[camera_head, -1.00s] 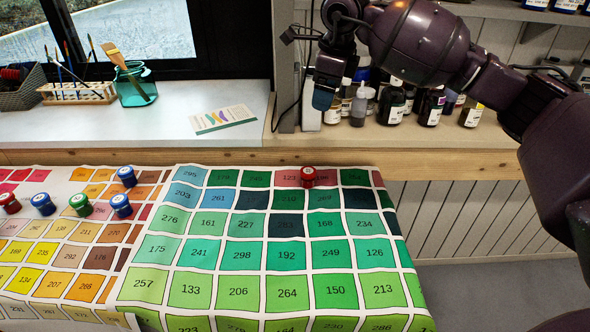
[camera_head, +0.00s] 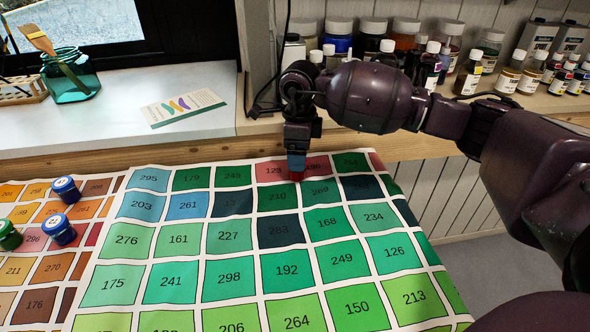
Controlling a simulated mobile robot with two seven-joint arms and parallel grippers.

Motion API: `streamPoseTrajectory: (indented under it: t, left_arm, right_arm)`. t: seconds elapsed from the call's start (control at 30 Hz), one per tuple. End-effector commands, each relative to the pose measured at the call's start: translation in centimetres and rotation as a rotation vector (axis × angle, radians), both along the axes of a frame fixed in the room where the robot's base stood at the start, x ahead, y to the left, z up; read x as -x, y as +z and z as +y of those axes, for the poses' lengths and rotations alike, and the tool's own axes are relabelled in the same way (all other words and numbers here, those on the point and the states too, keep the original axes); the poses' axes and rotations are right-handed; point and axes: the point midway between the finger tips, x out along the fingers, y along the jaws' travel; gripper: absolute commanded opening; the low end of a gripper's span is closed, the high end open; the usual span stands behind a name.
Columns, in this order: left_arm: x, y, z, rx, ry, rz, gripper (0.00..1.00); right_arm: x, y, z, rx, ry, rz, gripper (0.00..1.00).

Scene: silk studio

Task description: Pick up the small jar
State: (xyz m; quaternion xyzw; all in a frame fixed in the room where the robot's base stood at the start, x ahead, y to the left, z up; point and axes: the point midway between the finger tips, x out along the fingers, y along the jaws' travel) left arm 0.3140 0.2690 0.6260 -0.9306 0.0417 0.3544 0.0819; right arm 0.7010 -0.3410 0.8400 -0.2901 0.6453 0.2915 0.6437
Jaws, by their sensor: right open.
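The small red jar (camera_head: 297,176) stands on the numbered colour chart cloth (camera_head: 226,207), near its back edge by the red squares. Only a lower part of it shows below the gripper. My right gripper (camera_head: 297,163) points down right over the jar, with its blue-grey fingertips at or around it. The gripper is open; the view does not show whether the fingers touch the jar. My left gripper is not in view.
Two blue jars (camera_head: 65,189) and a green jar (camera_head: 8,236) stand on the chart at left. A teal glass jar with brushes (camera_head: 70,80) and a card (camera_head: 184,107) lie behind. Bottles (camera_head: 468,72) crowd the shelf behind my right arm.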

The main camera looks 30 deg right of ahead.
Motion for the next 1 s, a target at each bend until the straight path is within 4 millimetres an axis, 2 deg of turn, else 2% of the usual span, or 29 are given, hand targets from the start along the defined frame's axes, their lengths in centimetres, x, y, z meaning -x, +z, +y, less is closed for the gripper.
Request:
streamPoseTrajectory:
  t: [0.17, 0.37, 0.5, 0.77, 1.0]
  left_arm:
    - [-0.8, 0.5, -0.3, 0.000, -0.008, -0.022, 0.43]
    - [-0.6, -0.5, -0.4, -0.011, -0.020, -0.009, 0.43]
    - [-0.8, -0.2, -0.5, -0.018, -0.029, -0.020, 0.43]
    - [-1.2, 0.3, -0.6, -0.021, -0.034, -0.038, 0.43]
    - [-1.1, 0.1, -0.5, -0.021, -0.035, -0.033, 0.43]
  right_arm:
    - [0.0, -1.0, 0.1, 0.001, 0.000, -0.001, 0.78]
    - [0.1, -3.9, 0.4, 0.000, 0.001, 0.007, 0.78]
    - [0.0, -5.4, 0.4, 0.000, 0.000, 0.004, 0.78]
    - [-0.1, -5.3, 0.4, 0.000, 0.000, -0.004, 0.78]
    - [0.0, -5.3, 0.4, 0.001, 0.000, -0.003, 0.43]
